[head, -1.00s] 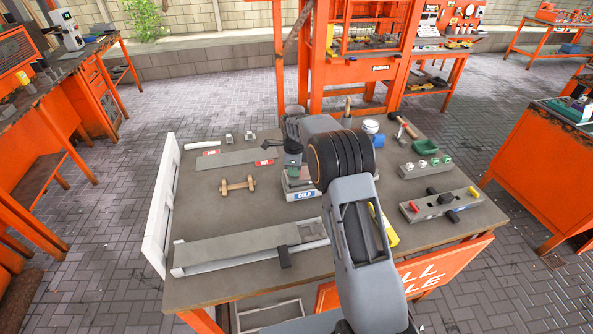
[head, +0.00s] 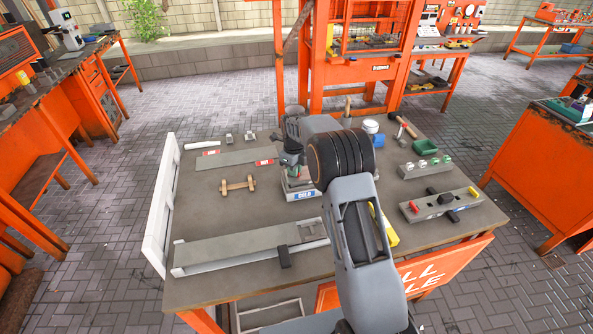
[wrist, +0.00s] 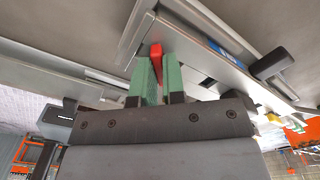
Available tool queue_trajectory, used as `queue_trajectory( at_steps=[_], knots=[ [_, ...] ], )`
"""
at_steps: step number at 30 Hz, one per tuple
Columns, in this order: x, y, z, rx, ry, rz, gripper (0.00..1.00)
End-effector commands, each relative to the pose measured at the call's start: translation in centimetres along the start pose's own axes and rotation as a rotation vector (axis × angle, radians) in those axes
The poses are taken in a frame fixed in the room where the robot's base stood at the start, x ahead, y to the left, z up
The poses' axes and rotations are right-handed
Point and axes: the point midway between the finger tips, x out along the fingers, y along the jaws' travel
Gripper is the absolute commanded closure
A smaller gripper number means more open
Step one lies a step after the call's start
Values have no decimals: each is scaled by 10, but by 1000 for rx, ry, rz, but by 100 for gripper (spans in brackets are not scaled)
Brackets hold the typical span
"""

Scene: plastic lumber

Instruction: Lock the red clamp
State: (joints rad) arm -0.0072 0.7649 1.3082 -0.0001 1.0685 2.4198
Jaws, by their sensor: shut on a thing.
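The red clamp (wrist: 156,56) shows in the wrist view as a red lever at a grey metal fixture (wrist: 195,62). My gripper (wrist: 157,72) has green fingers, one on each side of the lever, and is shut on it. The fingers hide the lever's lower part. In the head view my gripper (head: 294,172) points down at the grey fixture with a blue "COLD" label (head: 305,195), near the middle of the table. The red clamp itself is hidden there by my gripper and arm.
On the table (head: 225,210), a long grey plate (head: 245,243) lies front left and a wooden dumbbell-shaped piece (head: 238,185) behind it. A white panel (head: 160,205) stands along the left edge.

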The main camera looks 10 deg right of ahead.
Motion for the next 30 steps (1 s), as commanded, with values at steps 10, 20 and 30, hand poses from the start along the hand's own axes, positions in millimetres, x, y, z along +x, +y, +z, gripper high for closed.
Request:
queue_trajectory(
  at_steps=[10,20,30],
  knots=[
    [0,0,0,205,0,0,100],
    [0,0,0,419,-1,0,100],
    [0,0,0,416,0,0,72]
  ],
)
